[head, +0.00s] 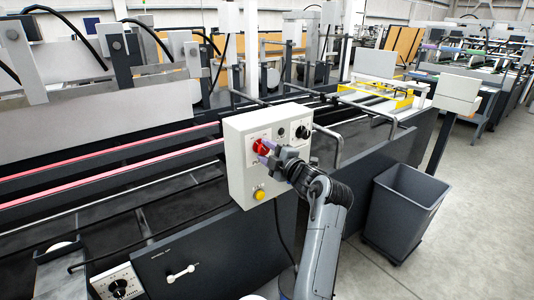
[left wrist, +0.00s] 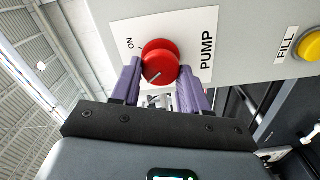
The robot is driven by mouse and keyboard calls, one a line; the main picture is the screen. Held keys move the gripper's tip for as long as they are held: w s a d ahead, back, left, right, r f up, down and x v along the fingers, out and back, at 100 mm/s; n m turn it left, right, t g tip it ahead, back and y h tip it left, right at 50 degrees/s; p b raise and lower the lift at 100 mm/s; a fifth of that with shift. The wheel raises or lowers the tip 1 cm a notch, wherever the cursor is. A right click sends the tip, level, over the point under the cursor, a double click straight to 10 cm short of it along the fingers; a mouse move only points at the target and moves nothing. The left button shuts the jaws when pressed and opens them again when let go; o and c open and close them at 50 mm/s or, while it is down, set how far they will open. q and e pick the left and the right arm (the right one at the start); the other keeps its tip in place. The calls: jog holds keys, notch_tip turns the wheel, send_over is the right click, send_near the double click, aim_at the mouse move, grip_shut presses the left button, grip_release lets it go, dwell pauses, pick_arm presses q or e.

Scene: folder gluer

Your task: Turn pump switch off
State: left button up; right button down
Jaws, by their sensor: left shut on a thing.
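The red pump switch (head: 260,147) is a round knob on the front of a pale control box (head: 236,142). In the left wrist view the red knob (left wrist: 158,58) sits on a white plate marked PUMP and ON. A pale pointer line shows on the knob's lower left there. My left gripper (head: 266,151) reaches the box from the front. Its purple fingers (left wrist: 158,69) are shut on the knob, one on each side, and partly hide its sides. My right gripper is not in view.
A yellow button (head: 259,195), labelled FILL in the wrist view, sits below the switch. Black dials (head: 303,132) are to its right on the box. A grey bin (head: 403,205) stands on the floor at right. Machine rails run behind the box.

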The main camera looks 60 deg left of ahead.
pick_arm(q)
jog(key=o, duration=1)
jog(key=shift+o, duration=0.2)
jog(key=shift+d, duration=0.15)
jog(key=shift+w+d, duration=0.1)
jog(key=shift+d, duration=0.2)
jog(key=d, duration=1)
jog(key=shift+w, duration=0.3)
